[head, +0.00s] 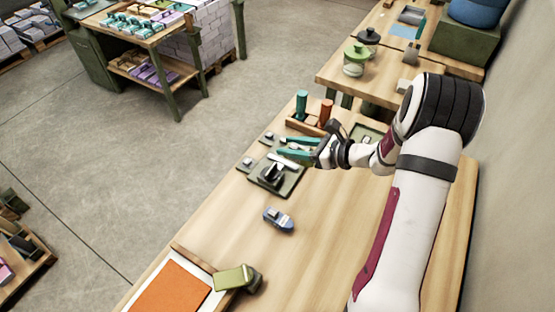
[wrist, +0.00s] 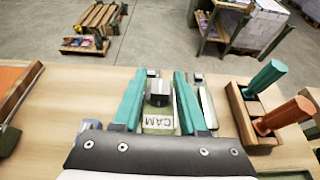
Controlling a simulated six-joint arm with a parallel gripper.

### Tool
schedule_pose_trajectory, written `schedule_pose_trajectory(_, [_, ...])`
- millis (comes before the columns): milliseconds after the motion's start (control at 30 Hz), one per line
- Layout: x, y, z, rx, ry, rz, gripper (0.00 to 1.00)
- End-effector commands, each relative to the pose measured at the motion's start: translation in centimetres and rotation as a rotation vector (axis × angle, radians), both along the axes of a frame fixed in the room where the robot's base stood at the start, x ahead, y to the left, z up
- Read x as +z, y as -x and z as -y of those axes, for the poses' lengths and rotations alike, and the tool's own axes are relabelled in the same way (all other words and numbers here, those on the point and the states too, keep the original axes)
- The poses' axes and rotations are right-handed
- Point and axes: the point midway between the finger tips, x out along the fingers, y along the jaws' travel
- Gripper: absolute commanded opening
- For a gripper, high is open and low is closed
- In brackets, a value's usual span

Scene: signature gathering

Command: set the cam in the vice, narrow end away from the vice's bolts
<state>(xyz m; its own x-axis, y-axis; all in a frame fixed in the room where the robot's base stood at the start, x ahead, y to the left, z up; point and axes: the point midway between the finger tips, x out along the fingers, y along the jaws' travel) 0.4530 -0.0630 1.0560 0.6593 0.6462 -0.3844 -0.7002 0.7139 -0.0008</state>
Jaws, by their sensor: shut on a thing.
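My gripper (wrist: 160,100) has two teal fingers, shut on the cam (wrist: 160,123), an olive piece with a white CAM label between them. In the head view my gripper (head: 292,148) reaches in from the right, at the far side of the vice (head: 290,186). The vice is a dark green base with a dark block on it. Light square bolts show beyond the fingertips in the wrist view (wrist: 152,73). The fingers hide part of the vice, and I cannot tell whether the cam touches it. The cam's narrow end is not clear.
A wooden rack with a teal handle (head: 301,104) and an orange handle (head: 325,113) stands close beyond my gripper. A blue-grey object (head: 279,219) lies nearer on the bench. An orange sheet (head: 174,291) and an olive block (head: 232,279) are at the front. Bare bench (head: 325,230) lies between.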

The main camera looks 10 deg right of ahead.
Motion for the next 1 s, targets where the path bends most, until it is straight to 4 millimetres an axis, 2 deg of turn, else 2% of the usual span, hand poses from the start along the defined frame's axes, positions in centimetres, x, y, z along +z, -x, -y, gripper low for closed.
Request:
schedule_pose_trajectory(33, [0.2, -1.0, 2.1, 0.000, 0.005, 0.005, 0.00])
schedule_pose_trajectory(100, [0.4, -1.9, 4.8, 0.002, 0.002, 0.002, 0.00])
schedule_pose_trajectory(200, [0.6, -2.7, 7.9, 0.005, -0.001, -0.001, 0.00])
schedule_pose_trajectory(300, [0.4, -3.2, 8.9, 0.007, -0.002, -0.002, 0.00])
schedule_pose_trajectory(367, [-0.2, -3.9, 8.2, 0.010, -0.003, -0.003, 0.00])
schedule_pose_trajectory(500, [-2.9, -6.6, 4.6, 0.013, -0.004, -0.002, 0.00])
schedule_pose_trajectory(667, [-5.4, -9.1, 1.3, 0.011, -0.003, -0.002, 0.00])
schedule_pose_trajectory(767, [-6.1, -9.9, 0.4, 0.009, -0.003, -0.001, 0.00])
schedule_pose_trajectory(1000, [-10.0, -10.1, 0.2, 0.006, -0.003, -0.002, 0.00])
